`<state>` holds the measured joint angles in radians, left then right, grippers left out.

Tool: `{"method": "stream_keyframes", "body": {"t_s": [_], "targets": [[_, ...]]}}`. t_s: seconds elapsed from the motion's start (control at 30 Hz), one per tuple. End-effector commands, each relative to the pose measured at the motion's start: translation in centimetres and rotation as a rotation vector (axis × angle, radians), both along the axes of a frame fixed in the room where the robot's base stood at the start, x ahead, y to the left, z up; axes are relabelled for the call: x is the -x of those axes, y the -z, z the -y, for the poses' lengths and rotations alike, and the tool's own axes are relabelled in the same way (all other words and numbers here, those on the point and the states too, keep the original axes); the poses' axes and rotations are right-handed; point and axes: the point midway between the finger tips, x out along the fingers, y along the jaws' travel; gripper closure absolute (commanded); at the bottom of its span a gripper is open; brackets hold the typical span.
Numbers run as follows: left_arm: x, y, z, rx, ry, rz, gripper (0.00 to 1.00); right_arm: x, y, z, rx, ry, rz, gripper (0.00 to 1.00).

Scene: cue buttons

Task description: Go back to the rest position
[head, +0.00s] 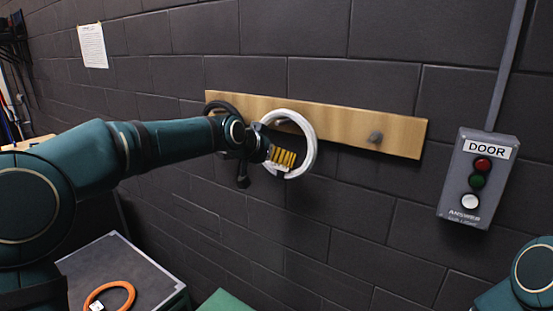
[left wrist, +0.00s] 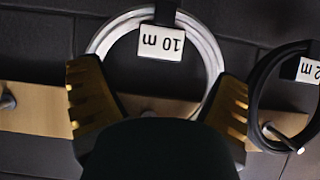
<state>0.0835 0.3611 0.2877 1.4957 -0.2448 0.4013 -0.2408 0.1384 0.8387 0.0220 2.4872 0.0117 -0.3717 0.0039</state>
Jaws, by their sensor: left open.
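My left gripper (head: 280,156) reaches in from the left to the wooden board on the wall, in front of a white cable coil (head: 311,133). In the left wrist view the gripper (left wrist: 155,75) is open, with its fingers apart on either side of the lower part of the white coil (left wrist: 213,58). The coil hangs at the board and bears a "10 m" tag. I cannot tell whether the fingers touch it. My right gripper is out of view; only a piece of my right arm shows at the lower right edge.
The wooden board (head: 345,118) has a free peg (head: 375,137) at right. A black coil (left wrist: 262,85) tagged "2 m" hangs beside the white one. A grey DOOR button box (head: 478,178) is on the wall at right. An orange ring (head: 128,290) lies on a grey-topped surface (head: 100,262) below.

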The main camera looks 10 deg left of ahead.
Motion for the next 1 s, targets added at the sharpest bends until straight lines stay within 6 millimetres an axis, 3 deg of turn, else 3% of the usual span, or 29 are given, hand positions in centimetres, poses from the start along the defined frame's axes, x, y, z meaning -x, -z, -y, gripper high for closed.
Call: {"method": "stream_keyframes", "body": {"t_s": [0.2,0.4,0.53,0.6,0.67,0.77,0.87,1.0], "targets": [[3.6,-2.7,-1.6,-0.001,-0.002,0.005,0.09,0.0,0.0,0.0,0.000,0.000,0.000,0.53],[6.0,-4.4,-2.5,0.000,-0.002,0.006,0.09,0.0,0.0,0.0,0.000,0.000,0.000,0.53],[6.7,-4.7,-2.7,0.001,-0.001,0.003,0.09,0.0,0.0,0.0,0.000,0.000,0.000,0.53],[6.7,-3.9,-2.7,0.005,0.000,-0.009,0.09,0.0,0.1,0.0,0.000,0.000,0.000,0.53],[6.6,-2.3,-2.4,0.015,-0.003,-0.031,0.09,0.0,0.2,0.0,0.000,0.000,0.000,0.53],[6.1,2.7,-1.7,0.041,-0.011,-0.090,0.09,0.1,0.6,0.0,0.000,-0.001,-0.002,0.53],[6.1,9.4,-0.7,0.078,-0.028,-0.172,0.09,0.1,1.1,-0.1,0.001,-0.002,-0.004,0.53],[7.5,19.0,0.9,0.128,-0.061,-0.296,0.09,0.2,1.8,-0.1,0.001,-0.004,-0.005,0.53]]}}
